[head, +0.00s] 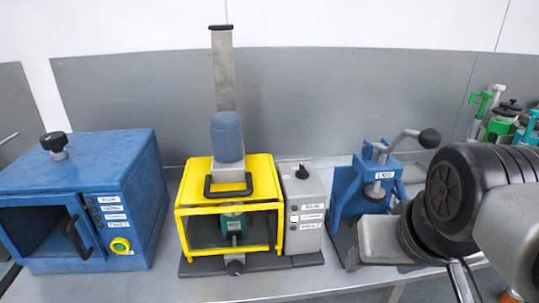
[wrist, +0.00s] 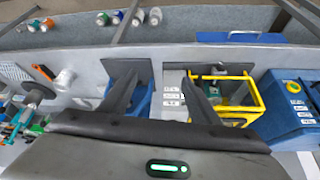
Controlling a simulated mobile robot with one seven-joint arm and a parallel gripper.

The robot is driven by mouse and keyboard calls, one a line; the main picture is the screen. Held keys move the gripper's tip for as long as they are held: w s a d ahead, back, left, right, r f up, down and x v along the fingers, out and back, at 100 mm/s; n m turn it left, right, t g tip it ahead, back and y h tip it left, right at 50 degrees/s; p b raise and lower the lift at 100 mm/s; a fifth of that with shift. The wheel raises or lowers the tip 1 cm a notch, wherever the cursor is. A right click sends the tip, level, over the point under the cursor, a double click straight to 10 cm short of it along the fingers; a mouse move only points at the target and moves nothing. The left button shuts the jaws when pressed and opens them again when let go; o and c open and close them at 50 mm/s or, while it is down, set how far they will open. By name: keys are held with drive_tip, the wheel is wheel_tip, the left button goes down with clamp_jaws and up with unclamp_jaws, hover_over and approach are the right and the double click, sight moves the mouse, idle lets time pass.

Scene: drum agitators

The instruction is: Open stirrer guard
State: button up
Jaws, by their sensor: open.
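The stirrer guard (head: 262,172) is a yellow-framed box with clear panels in the middle of the head view. It sits down around a green stirrer part (head: 233,222) and looks closed. A black bar handle (head: 228,186) is on its upper front edge. In the wrist view the yellow guard (wrist: 246,118) is right of centre, partly behind a finger. My gripper (wrist: 166,76) is open and empty, its two dark fingers spread apart. It is apart from the guard. In the head view my arm fills the right side and the fingertips cannot be made out clearly.
A blue cabinet (head: 75,180) stands left of the guard. A grey control box (head: 303,205) adjoins its right side. A blue press with a lever (head: 370,185) stands further right. Green-topped items (head: 500,122) are at the far right. A tall metal post (head: 224,70) rises behind the guard.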

drive_tip(key=shift+w+a, duration=0.1)
drive_tip(key=shift+w, duration=0.05)
drive_tip(key=c, duration=0.4)
drive_tip(key=w+a+n+b, duration=0.1)
drive_tip(key=w+a+b, duration=0.1)
drive_tip(key=w, duration=0.1)
drive_tip(key=w+a+n+b, duration=0.1)
drive_tip(key=w+a+b, duration=0.1)
drive_tip(key=w+a, duration=0.1)
drive_tip(key=w+a+y+b, duration=0.1)
drive_tip(key=w+a+b, duration=0.1)
drive_tip(key=w, duration=0.1)
drive_tip(key=shift+w+a+f+n+g, duration=0.2)
drive_tip(key=shift+w+n+g, duration=0.1)
drive_tip(key=shift+n+g, duration=0.1)
drive_tip(key=shift+c, duration=1.3)
drive_tip(key=n+b, duration=0.2)
approach(274, 230)
drive_tip(key=shift+g+y, duration=0.3)
drive_tip(key=shift+y, duration=0.1)
drive_tip(key=x, duration=0.4)
drive_tip(key=b+x, duration=0.1)
drive_tip(key=x, duration=0.3)
drive_tip(key=b+x, duration=0.1)
drive_tip(key=x, duration=0.3)
drive_tip(key=shift+w+d, duration=0.2)
drive_tip(key=shift+d, duration=0.1)
drive_tip(key=shift+r, duration=0.1)
clamp_jaws()
